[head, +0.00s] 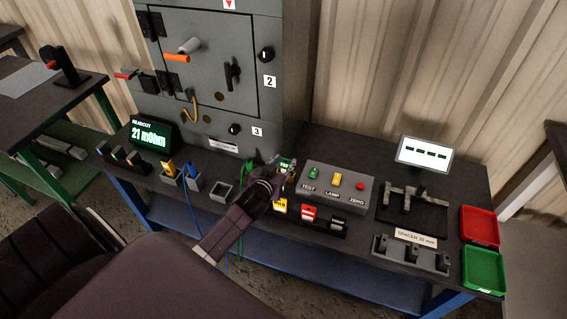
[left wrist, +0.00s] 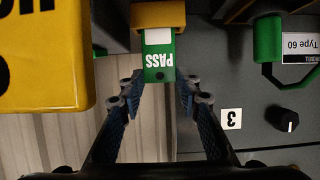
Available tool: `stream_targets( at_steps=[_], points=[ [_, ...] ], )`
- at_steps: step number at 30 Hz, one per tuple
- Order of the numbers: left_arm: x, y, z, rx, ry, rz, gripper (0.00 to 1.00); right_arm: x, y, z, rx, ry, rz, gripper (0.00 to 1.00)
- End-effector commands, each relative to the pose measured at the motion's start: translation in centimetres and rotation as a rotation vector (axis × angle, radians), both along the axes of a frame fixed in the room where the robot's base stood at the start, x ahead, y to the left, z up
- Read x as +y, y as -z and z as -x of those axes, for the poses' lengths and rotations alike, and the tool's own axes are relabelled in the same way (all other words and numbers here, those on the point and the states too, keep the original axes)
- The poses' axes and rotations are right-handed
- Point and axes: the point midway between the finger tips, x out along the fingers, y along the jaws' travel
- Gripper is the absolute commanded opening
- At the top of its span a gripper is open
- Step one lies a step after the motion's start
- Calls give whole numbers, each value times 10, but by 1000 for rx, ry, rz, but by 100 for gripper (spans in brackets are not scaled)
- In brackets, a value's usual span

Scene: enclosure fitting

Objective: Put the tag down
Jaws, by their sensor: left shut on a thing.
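The green tag marked PASS (left wrist: 160,62) is between the fingertips of my left gripper (left wrist: 158,92) in the left wrist view, where its lettering is upside down. In the head view the green tag (head: 286,162) shows at the tip of my left gripper (head: 282,172), above the bench and left of the button box. My left gripper is shut on it. A yellow tag (head: 280,205), a red tag (head: 308,213) and a dark tag (head: 338,222) stand in a rack below the gripper. My right gripper is not in view.
The grey button box (head: 335,186) is close to the right of the gripper. The grey cabinet (head: 210,80) rises behind. A red tray (head: 480,226) and a green tray (head: 483,269) are at the bench's right end. The spacer holder (head: 411,256) is at the front right.

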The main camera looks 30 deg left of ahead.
Motion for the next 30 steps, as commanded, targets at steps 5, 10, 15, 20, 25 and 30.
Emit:
stream_targets(
  at_steps=[5, 10, 15, 20, 25, 30],
  points=[
    [0, 1, 0, 0, 0, 0, 46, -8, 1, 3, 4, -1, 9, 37],
    [0, 1, 0, -1, 0, 0, 49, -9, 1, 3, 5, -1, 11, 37],
    [0, -3, 0, -2, 0, -1, 49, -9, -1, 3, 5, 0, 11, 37],
    [-3, -8, 12, 0, 1, 0, 49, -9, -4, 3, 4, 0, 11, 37],
    [-10, -20, 42, 0, 1, -1, 49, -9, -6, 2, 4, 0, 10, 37],
    [-17, -33, 73, 1, 1, 2, 49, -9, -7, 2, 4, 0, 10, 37]
  ],
)
